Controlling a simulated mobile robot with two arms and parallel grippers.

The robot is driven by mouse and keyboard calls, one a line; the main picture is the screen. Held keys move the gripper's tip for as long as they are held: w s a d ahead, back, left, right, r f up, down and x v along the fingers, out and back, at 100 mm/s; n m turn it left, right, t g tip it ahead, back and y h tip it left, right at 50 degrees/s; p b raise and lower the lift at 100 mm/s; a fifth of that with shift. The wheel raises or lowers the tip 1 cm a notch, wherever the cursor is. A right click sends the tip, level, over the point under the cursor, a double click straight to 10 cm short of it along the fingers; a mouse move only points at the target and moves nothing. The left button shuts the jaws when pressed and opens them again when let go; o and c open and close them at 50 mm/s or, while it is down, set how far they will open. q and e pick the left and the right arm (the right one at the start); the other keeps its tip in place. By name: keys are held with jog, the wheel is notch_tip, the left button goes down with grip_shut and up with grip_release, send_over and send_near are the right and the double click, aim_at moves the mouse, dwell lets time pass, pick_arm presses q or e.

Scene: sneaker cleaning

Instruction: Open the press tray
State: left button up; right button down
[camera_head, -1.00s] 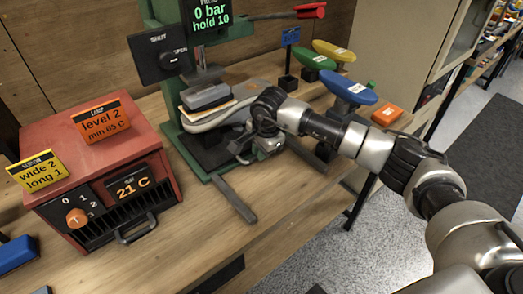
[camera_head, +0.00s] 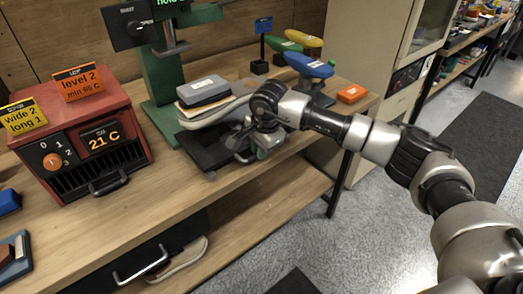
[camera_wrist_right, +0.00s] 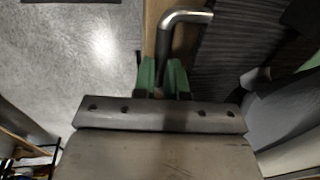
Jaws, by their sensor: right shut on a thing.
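The press tray (camera_head: 198,148) is a dark flat slab, out in front of the green press (camera_head: 163,85). A grey sneaker (camera_head: 212,115) lies on it with a grey block (camera_head: 202,90) stacked on top. My right gripper (camera_head: 247,157) is at the tray's front right side, partly hidden by its own arm. In the right wrist view, its green fingers (camera_wrist_right: 162,78) are shut around the bent metal tray handle (camera_wrist_right: 184,17), beside the tray's ribbed dark surface (camera_wrist_right: 235,50). My left gripper is not in view.
A red heater box (camera_head: 75,140) stands left of the press. Coloured shoe-shaped pieces, including a blue one (camera_head: 308,65), and an orange block (camera_head: 351,93) are at the right end of the bench. Floor space lies to the right. A drawer handle (camera_head: 140,265) is below.

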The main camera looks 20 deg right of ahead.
jog(key=c, duration=1.2)
grip_release()
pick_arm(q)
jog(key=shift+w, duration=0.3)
pick_arm(e)
jog(key=shift+o, duration=0.2)
jog(key=shift+r, duration=0.3)
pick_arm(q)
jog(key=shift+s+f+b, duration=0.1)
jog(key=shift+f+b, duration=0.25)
pick_arm(e)
notch_tip(320, 180, up, 10)
jog(key=s, duration=0.2)
jog(key=shift+d, duration=0.35)
jog(key=shift+w, duration=0.1)
